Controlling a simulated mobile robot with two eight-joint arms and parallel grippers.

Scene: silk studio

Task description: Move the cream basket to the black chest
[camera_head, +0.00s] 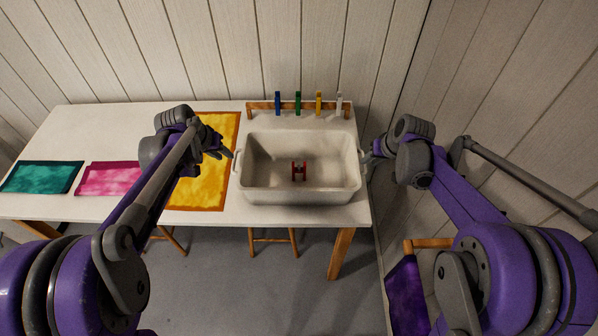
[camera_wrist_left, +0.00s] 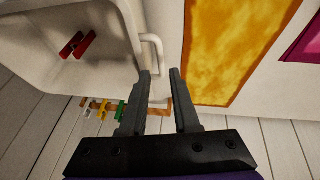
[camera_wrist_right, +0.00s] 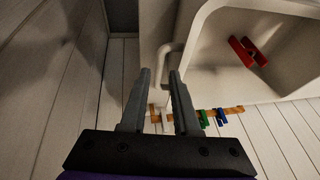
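My left gripper (camera_head: 229,153) is open at the left handle; in the left wrist view the handle's end shows near the gap between the fingertips (camera_wrist_left: 160,72). My right gripper (camera_head: 368,157) is open at the right handle, whose end shows near the gap between its fingertips (camera_wrist_right: 160,72). Neither grips it visibly. No black chest is in view.
A wooden rack with blue, green, yellow and white clips (camera_head: 298,105) stands behind the basket. A yellow framed cloth (camera_head: 212,160), a pink cloth (camera_head: 108,179) and a teal cloth (camera_head: 42,177) lie to the left. A purple cloth (camera_head: 407,298) hangs at lower right. Walls stand behind and right.

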